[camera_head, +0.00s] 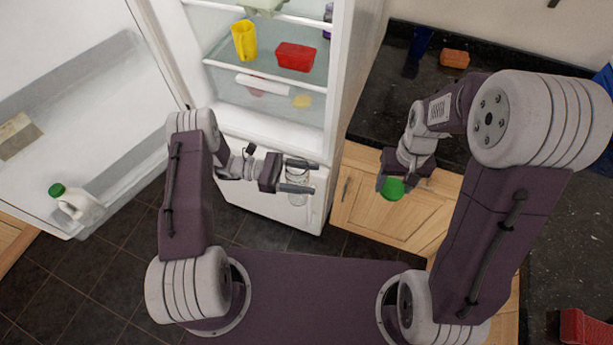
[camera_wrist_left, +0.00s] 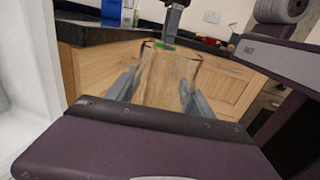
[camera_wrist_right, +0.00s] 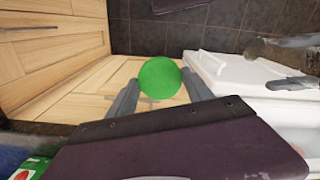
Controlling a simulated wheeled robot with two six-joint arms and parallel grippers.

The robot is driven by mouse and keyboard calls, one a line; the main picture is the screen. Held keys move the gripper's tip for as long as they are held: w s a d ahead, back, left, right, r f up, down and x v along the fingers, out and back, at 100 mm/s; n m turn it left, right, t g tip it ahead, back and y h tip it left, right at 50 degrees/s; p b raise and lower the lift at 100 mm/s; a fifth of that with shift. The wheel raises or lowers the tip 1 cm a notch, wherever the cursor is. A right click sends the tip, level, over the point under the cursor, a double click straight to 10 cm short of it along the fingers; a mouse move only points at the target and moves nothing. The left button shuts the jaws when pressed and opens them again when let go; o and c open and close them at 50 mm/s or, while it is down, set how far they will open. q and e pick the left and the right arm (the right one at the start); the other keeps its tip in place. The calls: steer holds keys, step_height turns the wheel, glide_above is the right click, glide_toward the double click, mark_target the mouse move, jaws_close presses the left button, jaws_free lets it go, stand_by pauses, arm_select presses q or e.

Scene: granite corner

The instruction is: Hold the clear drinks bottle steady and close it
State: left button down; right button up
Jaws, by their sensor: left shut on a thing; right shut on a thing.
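The clear drinks bottle (camera_head: 297,197) is in my left gripper (camera_head: 300,177), in front of the fridge. In the left wrist view the see-through bottle (camera_wrist_left: 168,82) fills the space between the fingers; its outline is faint. My right gripper (camera_head: 393,183) is shut on a green cap (camera_head: 392,189), to the right of the bottle and apart from it in the head view. The round cap (camera_wrist_right: 160,78) shows its face between the fingertips in the right wrist view. The bottle's mouth is hard to make out.
The fridge stands open, with a yellow cup (camera_head: 244,41) and a red container (camera_head: 296,57) on a shelf. A white jug with a green lid (camera_head: 77,203) sits in its door. A dark counter (camera_head: 391,93) above wooden cabinets (camera_head: 385,215) lies behind my right arm.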

steer(key=w+a+r+n, duration=0.2)
steer(key=w+a+r, duration=0.2)
step_height(320, 180, up, 6)
steer(key=n, duration=0.6)
glide_above(298, 183)
steer(key=w, duration=0.3)
steer(key=shift+w+a, duration=0.15)
steer(key=shift+a, duration=0.15)
steer(key=shift+f, duration=0.15)
steer(key=shift+f, duration=1.95)
steer(key=shift+f, duration=0.85)
